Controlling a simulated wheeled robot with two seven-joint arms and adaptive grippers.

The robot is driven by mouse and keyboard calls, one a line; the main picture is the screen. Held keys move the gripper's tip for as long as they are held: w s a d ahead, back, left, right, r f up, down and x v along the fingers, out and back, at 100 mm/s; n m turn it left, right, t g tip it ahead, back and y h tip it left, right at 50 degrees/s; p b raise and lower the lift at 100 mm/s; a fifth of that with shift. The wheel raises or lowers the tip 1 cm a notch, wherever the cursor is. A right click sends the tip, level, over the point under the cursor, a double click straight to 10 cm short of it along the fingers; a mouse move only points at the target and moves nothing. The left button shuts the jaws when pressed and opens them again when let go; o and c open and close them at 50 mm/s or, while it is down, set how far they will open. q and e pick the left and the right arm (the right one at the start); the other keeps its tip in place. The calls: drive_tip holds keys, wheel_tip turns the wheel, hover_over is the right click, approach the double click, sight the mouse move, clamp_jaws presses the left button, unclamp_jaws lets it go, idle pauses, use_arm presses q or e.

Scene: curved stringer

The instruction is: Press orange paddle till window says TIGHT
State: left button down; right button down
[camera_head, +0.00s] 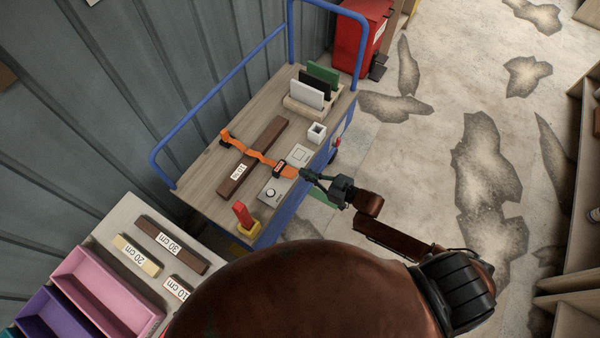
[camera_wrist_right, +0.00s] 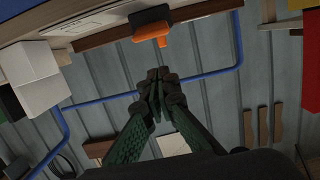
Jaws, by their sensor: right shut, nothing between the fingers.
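An orange strap (camera_head: 240,146) crosses a dark brown plank (camera_head: 264,141) on the cart top and runs to a small dark buckle (camera_head: 279,169) at the cart's near edge. In the right wrist view, the orange paddle (camera_wrist_right: 152,33) sticks out below a black block (camera_wrist_right: 150,14). My right gripper (camera_head: 308,174) is shut and empty, just right of the strap's near end. In the wrist view, its closed fingertips (camera_wrist_right: 158,78) appear below the paddle, with a visible gap. I cannot read any window saying TIGHT. My left gripper is out of view.
The wooden cart (camera_head: 205,194) has a blue rail. A grey box with a round knob (camera_head: 270,193), a red piece in a yellow base (camera_head: 243,217), a white cube (camera_head: 317,132) and a slotted rack (camera_head: 305,108) stand on it. Pink and purple bins (camera_head: 106,289) are lower left.

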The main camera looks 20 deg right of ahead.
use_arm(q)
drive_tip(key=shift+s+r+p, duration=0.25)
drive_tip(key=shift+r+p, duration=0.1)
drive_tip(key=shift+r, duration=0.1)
use_arm(e)
drive_tip(key=r+v, duration=0.1)
drive_tip(key=v, duration=0.5)
drive_tip(key=shift+s, duration=0.15)
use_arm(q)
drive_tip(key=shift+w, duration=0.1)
use_arm(e)
drive_tip(key=shift+d, duration=0.15)
